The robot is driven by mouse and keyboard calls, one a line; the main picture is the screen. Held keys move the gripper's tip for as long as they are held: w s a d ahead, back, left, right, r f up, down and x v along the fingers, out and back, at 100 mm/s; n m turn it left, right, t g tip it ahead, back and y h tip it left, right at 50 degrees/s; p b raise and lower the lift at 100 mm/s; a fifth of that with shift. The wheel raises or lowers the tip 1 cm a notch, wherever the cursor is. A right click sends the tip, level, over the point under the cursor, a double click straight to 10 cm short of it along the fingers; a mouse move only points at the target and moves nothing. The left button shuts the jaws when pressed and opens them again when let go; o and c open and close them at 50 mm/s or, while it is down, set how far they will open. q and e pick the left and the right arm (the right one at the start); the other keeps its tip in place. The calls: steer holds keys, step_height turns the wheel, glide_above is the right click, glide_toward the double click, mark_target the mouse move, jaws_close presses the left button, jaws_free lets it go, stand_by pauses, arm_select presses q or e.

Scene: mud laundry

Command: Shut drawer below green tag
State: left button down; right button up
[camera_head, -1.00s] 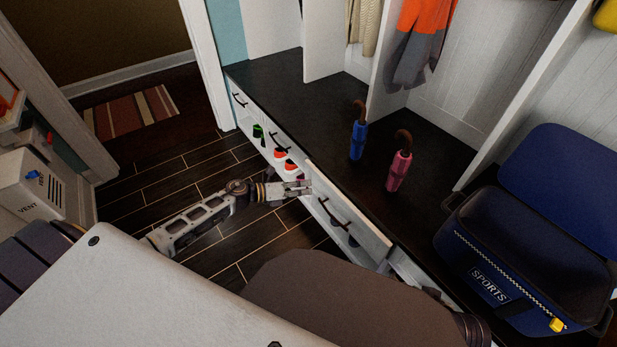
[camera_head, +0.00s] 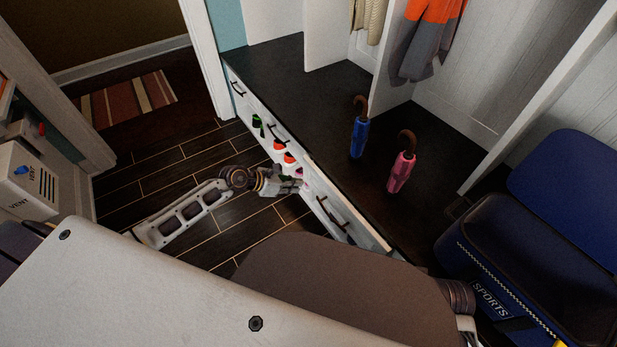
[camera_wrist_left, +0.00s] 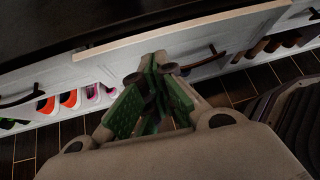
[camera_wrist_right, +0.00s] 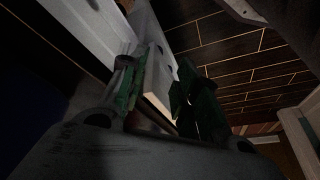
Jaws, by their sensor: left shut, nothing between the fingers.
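The white drawer (camera_head: 332,208) with a dark handle is in the bench front, in the middle of the head view. In the left wrist view its front (camera_wrist_left: 185,62) stands slightly out from the bench, its pale top edge showing. My left gripper (camera_head: 301,186) is shut and empty. Its fingertips (camera_wrist_left: 153,66) are at the drawer front, beside the handle; contact cannot be told for sure. I cannot make out a green tag. My right gripper (camera_wrist_right: 157,85) appears open in its wrist view, with a white panel (camera_wrist_right: 159,75) showing between its fingers. It is hidden in the head view.
The dark bench top (camera_head: 290,75) carries a blue umbrella (camera_head: 359,138) and a pink umbrella (camera_head: 401,172). A blue sports bag (camera_head: 530,255) stands at right. Shoes (camera_head: 279,146) sit below the drawers. The wooden floor (camera_head: 165,165) at left is clear.

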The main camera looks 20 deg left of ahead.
mark_target(319, 182)
arm_select(q)
steer(key=a, duration=0.1)
steer(key=a+f+y, duration=0.1)
steer(key=w+a+y, duration=0.1)
steer(key=shift+a+f, duration=0.25)
steer(key=shift+a, duration=0.1)
arm_select(e)
steer(key=shift+s+d+f+g, duration=0.2)
steer(key=shift+s+f+g, duration=0.2)
steer(key=shift+g, duration=0.2)
arm_select(q)
steer(key=shift+w, duration=0.1)
